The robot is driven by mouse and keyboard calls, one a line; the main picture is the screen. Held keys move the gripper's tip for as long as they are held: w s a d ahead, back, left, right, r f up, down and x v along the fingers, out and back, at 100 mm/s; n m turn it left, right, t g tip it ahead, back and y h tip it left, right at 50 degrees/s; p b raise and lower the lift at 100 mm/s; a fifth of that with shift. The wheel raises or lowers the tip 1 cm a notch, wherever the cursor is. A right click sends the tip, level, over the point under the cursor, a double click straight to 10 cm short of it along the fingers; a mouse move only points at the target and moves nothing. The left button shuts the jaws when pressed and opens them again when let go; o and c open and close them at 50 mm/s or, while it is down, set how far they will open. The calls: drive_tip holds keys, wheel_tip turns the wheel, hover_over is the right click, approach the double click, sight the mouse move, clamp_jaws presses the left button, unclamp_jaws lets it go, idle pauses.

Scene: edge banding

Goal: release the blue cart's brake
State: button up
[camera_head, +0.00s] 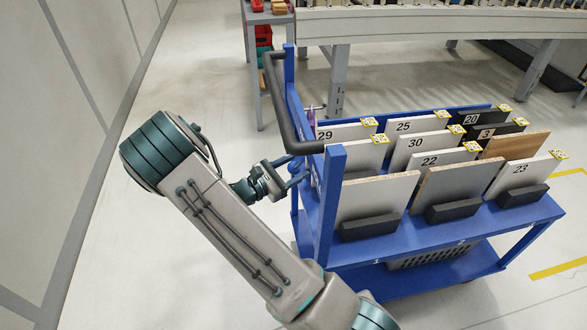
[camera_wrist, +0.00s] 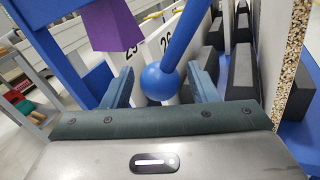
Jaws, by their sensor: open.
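The blue cart (camera_head: 395,248) stands right of my arm, loaded with upright numbered panels. In the wrist view a blue lever with a round ball knob (camera_wrist: 160,82) slants up to the right. It looks like the brake lever, though the frames do not label it. My gripper (camera_head: 292,177) is at the cart's left end, below the dark handle bar. In the wrist view my gripper (camera_wrist: 161,74) is open, with one finger on each side of the knob. Contact with the knob cannot be told. In the head view my gripper and the cart's end hide the knob.
The dark handle bar (camera_head: 280,105) juts out above my gripper. A purple block (camera_wrist: 110,27) hangs near the left finger in the wrist view. A grey-legged table (camera_head: 338,80) stands behind the cart. The floor left of my arm is clear up to the wall.

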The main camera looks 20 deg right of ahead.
drive_tip(key=shift+d, duration=0.15)
clamp_jaws()
drive_tip(key=shift+s, duration=0.1)
